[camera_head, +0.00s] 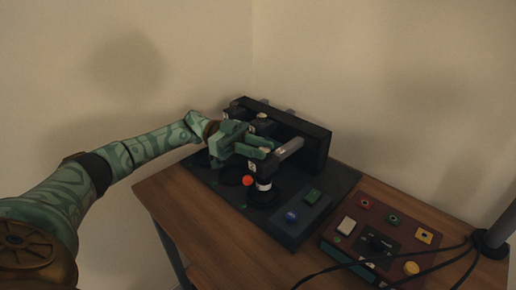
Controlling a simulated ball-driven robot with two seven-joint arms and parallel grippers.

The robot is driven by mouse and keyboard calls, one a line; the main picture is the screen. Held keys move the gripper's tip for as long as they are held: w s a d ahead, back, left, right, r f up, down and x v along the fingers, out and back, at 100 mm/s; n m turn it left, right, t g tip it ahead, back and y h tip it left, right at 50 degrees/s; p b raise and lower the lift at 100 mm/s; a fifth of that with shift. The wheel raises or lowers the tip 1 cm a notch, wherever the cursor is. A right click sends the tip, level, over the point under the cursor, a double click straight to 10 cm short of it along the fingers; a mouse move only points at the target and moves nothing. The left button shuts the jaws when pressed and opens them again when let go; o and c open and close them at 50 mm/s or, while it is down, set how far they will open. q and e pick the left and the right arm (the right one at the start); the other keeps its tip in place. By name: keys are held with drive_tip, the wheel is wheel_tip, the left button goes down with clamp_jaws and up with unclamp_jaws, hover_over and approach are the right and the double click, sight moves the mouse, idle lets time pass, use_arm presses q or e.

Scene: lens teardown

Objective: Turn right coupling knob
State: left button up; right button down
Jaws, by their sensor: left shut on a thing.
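My left gripper (257,148), green, reaches in from the left over a dark device on the table. It is shut on what appears to be the right coupling knob (288,150), a dark piece with a grey bar that slants up to the right. The exact contact is small and partly hidden by the fingers. Below the knob stands a black post with a white band (264,184), with a red ball (247,181) beside it. More dark fittings (262,122) show behind the gripper. My right gripper is not in view.
A dark upright panel (315,148) stands behind. A red control box (338,242) with coloured buttons and black cables (447,262) sits at the right.

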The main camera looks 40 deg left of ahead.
use_arm(q)
drive_tip(key=o, duration=1)
drive_tip(key=shift+d, duration=0.1)
drive_tip(key=s+a+b, duration=0.1)
drive_tip(key=a, duration=0.6)
drive_tip(key=shift+s+a+b, duration=0.15)
drive_tip(key=shift+a+b, duration=0.1)
drive_tip(key=shift+b, duration=0.05)
